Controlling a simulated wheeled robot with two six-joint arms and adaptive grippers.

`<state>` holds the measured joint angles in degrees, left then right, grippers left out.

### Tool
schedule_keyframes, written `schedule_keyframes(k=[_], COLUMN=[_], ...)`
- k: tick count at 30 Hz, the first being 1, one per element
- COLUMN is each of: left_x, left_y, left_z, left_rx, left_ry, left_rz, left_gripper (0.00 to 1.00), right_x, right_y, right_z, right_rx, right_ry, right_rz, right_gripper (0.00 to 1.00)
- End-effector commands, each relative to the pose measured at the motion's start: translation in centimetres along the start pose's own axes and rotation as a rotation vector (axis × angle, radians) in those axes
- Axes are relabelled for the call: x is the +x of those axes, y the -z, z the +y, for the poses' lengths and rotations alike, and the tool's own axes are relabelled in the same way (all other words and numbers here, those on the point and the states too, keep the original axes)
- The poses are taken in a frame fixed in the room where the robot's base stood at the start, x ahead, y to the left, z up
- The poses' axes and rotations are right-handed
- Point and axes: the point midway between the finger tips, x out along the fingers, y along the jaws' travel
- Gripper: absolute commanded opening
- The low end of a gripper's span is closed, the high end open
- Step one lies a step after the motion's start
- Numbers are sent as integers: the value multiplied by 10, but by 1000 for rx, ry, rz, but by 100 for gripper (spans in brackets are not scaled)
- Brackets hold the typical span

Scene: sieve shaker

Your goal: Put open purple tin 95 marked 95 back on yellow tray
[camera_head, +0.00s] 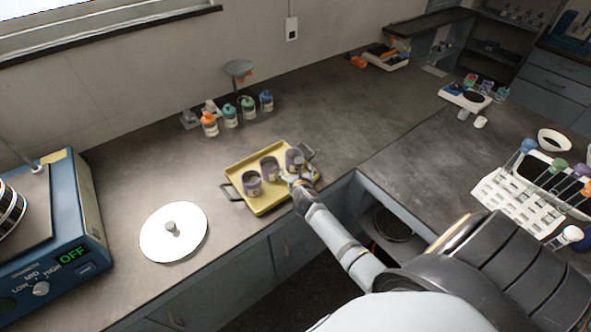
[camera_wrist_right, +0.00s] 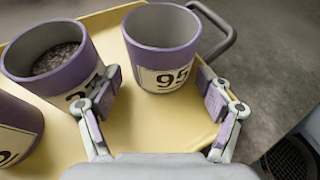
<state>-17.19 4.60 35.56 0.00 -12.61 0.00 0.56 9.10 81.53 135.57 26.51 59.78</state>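The open purple tin marked 95 (camera_wrist_right: 162,45) stands upright on the yellow tray (camera_wrist_right: 165,132), at its right end; its light grey inside looks empty. In the head view this tin (camera_head: 294,158) is the rightmost of the three on the tray (camera_head: 266,207). My right gripper (camera_wrist_right: 162,95) is open, its fingers spread to either side of the tin's near side, with tray showing between them. In the head view the right gripper (camera_head: 300,181) is at the tray's front right edge, close by the tin. My left gripper is not in view.
Two more purple tins (camera_head: 252,184) (camera_head: 270,168) stand left of it on the tray; one holds dark grains (camera_wrist_right: 58,58). A white disc lid (camera_head: 172,236) and a blue shaker reading OFF (camera_head: 60,240) are left. Several bottles (camera_head: 229,116) stand behind. A white rack (camera_head: 520,200) is right.

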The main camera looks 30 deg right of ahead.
Motion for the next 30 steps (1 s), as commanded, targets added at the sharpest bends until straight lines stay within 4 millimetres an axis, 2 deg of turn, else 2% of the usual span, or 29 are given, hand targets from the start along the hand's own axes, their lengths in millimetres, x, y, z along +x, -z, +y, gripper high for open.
schedule_keyframes(k=[5, 8, 12, 18, 21, 25, 30], left_x=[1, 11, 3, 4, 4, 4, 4], left_y=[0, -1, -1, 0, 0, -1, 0], left_z=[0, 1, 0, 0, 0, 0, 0], left_rx=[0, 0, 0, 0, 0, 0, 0], left_ry=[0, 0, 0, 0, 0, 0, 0], left_rz=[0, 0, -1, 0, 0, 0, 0], left_gripper=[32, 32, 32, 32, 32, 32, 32], right_x=[0, 3, -26, -73, -89, -101, -104], right_y=[0, 7, 3, 2, 1, 1, 0], right_z=[0, 0, 0, 3, 3, 3, 3], right_rx=[0, -1, 1, 1, 2, 0, 0], right_ry=[0, 0, 0, 0, 1, 2, 2], right_rz=[0, -1, 0, 1, 1, 0, -1], right_gripper=[81, 81, 81, 81, 81, 81, 81])
